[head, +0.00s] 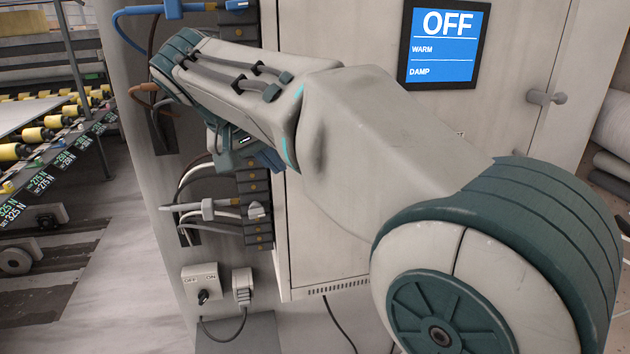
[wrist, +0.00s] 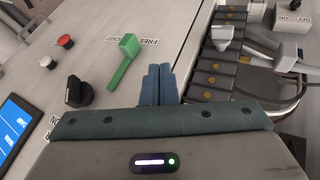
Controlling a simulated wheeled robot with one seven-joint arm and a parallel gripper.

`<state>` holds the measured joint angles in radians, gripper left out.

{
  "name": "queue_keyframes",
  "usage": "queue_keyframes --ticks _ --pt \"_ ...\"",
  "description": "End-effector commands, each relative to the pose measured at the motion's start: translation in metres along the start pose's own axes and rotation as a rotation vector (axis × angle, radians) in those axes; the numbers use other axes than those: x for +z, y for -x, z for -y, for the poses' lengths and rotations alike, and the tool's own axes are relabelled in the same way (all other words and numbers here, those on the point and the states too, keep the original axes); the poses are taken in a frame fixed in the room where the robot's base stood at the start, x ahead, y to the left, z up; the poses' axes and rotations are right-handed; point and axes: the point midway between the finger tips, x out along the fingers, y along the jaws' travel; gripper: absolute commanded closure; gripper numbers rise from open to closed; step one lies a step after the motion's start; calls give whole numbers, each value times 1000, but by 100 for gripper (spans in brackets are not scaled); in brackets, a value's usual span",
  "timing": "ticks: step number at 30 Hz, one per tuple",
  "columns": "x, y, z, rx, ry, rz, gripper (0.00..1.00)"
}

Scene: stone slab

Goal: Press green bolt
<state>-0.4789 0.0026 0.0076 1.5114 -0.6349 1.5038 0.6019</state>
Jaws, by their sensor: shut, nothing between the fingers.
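The green bolt (wrist: 124,58) shows in the wrist view, a green bar with a squarer block at its upper end, on a pale panel left of my fingers. A printed label, upside down in this view, lies just beyond it. My gripper (wrist: 157,70) is shut and empty, its two blue fingers side by side. The fingers look apart from the bolt, just to its right; their height over the panel is hard to judge. In the head view my gripper (head: 268,158) is partly behind my arm, beside the cabinet, and the green bolt is hidden.
A terminal row (wrist: 215,80) with cables lies to the right. The screen (head: 443,45) reads OFF, WARM, DAMP. An OFF/ON switch (head: 201,285) sits low.

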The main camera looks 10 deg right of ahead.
Motion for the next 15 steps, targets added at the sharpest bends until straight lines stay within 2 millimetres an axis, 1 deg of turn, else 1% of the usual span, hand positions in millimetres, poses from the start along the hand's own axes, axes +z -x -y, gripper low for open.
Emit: queue_keyframes --ticks 1,12,13,15 --pt "1 -10 -1 2 0 4 100" --pt "1 -87 -1 1 1 5 100" --pt "0 -86 -8 0 -2 2 100" --pt "0 -91 -19 0 -3 2 100"
